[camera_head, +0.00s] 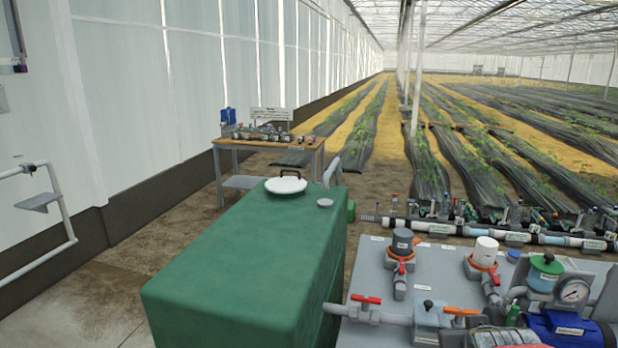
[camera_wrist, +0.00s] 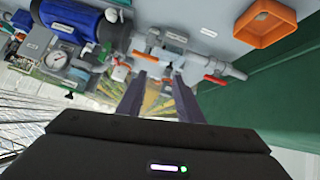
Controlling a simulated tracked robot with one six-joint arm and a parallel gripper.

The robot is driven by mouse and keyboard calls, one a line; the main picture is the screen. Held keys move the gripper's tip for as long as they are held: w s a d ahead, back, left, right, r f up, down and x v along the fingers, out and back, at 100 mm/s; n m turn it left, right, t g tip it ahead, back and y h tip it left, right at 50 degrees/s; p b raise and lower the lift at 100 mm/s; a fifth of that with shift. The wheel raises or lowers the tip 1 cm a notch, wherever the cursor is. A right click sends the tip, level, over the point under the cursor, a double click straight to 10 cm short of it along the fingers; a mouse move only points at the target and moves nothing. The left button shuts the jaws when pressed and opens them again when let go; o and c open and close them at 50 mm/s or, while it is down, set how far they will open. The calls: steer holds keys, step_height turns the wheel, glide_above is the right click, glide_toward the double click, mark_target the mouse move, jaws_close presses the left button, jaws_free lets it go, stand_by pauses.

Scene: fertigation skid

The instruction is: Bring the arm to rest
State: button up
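My gripper (camera_wrist: 160,78) shows in the wrist view. Its two dark fingers stand apart with a clear gap between them, and nothing is held. Past the fingertips is the grey skid panel with its piping, which also fills the lower right of the head view (camera_head: 376,262). A valve with a red handle (camera_wrist: 217,80) lies just right of the fingertips in the wrist view; I cannot tell how far away it is. The gripper cannot be made out for sure in the head view.
A green tank (camera_head: 240,270) with a white lid (camera_head: 286,185) stands left of the skid. On the skid are a pressure gauge (camera_head: 574,291), a blue pump (camera_head: 565,330) and several valves. A workbench (camera_head: 262,150) stands behind. Bare floor (camera_head: 95,290) lies left of the tank.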

steer(key=s+a+r+n+g+y, duration=0.1)
steer(key=s+a+r+g+y, duration=0.2)
steer(key=s+a, duration=1.2)
steer(key=shift+s+a+r+g, duration=0.15)
steer(key=shift+s+a+g, duration=0.15)
steer(key=shift+s+g, duration=0.1)
